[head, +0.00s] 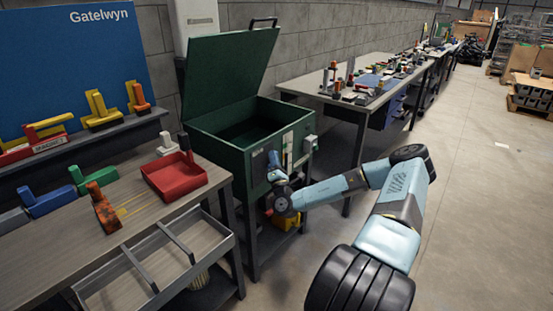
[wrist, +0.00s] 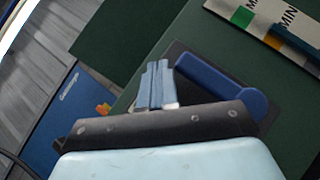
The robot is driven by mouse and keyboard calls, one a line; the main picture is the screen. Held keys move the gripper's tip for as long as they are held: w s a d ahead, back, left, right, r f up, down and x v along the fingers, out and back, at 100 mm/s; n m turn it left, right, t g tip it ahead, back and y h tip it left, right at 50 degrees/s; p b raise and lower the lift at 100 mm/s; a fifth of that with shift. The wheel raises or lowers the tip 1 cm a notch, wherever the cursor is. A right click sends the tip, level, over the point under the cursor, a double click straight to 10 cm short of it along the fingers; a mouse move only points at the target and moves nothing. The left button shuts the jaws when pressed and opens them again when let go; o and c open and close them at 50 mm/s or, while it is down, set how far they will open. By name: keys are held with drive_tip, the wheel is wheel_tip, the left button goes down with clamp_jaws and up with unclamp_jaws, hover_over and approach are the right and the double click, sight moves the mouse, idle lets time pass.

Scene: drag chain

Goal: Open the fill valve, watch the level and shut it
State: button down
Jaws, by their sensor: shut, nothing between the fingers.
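The green tank (head: 215,135) stands with its lid (head: 230,65) raised. In the wrist view, a blue valve lever (wrist: 222,84) sits on a dark plate on the green front. Its rounded end lies at the lower right, and the lever slants up to the left. A white level strip (wrist: 240,14) with MIN lettering and green and orange marks is at the top right. My gripper (wrist: 158,68) is shut and empty, just left of the lever. I cannot tell whether they touch. In the head view, my gripper (head: 277,178) is at the tank's front, partly hiding the valve.
Another cluttered bench (head: 345,90) stands behind to the right. A grey box (head: 310,143) is on the tank's right corner. The floor at right is open.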

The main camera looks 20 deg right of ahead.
drive_tip(key=s+a, duration=0.6)
drive_tip(key=s, duration=0.5)
drive_tip(key=shift+s+a, duration=0.2)
drive_tip(key=shift+f, duration=0.1)
idle(0.3)
drive_tip(key=shift+a, duration=0.1)
